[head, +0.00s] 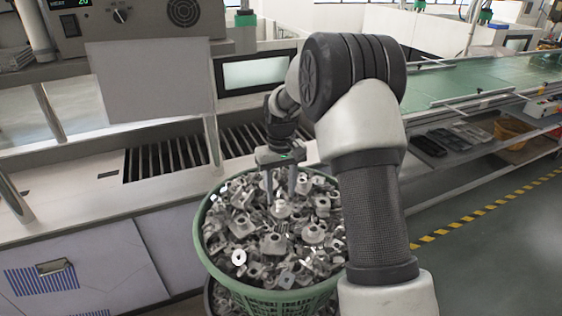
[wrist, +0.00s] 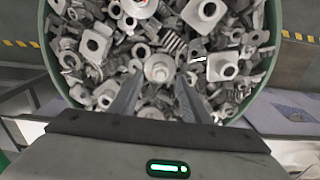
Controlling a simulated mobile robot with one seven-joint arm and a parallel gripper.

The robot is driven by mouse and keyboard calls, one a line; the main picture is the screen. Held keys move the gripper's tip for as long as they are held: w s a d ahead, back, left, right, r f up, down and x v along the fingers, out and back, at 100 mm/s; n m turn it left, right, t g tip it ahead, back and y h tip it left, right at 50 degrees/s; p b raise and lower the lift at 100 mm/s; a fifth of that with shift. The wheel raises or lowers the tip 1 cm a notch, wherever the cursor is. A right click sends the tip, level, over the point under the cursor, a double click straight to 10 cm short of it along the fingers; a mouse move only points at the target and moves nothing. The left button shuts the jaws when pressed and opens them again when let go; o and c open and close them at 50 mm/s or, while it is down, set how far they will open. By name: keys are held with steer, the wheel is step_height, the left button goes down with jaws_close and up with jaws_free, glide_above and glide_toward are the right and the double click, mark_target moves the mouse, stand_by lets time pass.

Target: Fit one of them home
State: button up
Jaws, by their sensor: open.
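A green basket (head: 201,232) full of loose grey metal parts stands in front of the bench. The parts are of mixed shapes, some with square flanges and round holes. My gripper (head: 281,190) is open and points down over the heap. In the wrist view my gripper (wrist: 158,98) has its two fingers apart, one on each side of a round-topped part with a hole (wrist: 159,69). I cannot tell whether the fingers touch any part. The basket's rim also shows in the wrist view (wrist: 50,62). My arm hides the basket's right side in the head view.
Behind the basket is a bench with a dark slatted opening (head: 165,160). A blank grey panel (head: 150,80) stands above it, below a control box (head: 125,28). A green conveyor (head: 470,80) runs at the right, over a shelf of trays. Open floor lies at the lower right.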

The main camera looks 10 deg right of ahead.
step_height(320, 180, up, 15)
steer(key=shift+f, duration=0.1)
stand_by(0.3)
steer(key=s+r+t+p, duration=0.1)
steer(key=s+r+t, duration=0.1)
steer(key=s+r, duration=0.5)
steer(key=s+r+t+p, duration=0.1)
steer(key=s+r, duration=0.3)
steer(key=s, duration=0.5)
steer(key=s+f+m+t+p, duration=0.1)
steer(key=s+f+t, duration=0.1)
steer(key=s, duration=1.3)
steer(key=shift+m+t, duration=0.3)
steer(key=shift+m, duration=0.1)
steer(key=shift+f, duration=0.1)
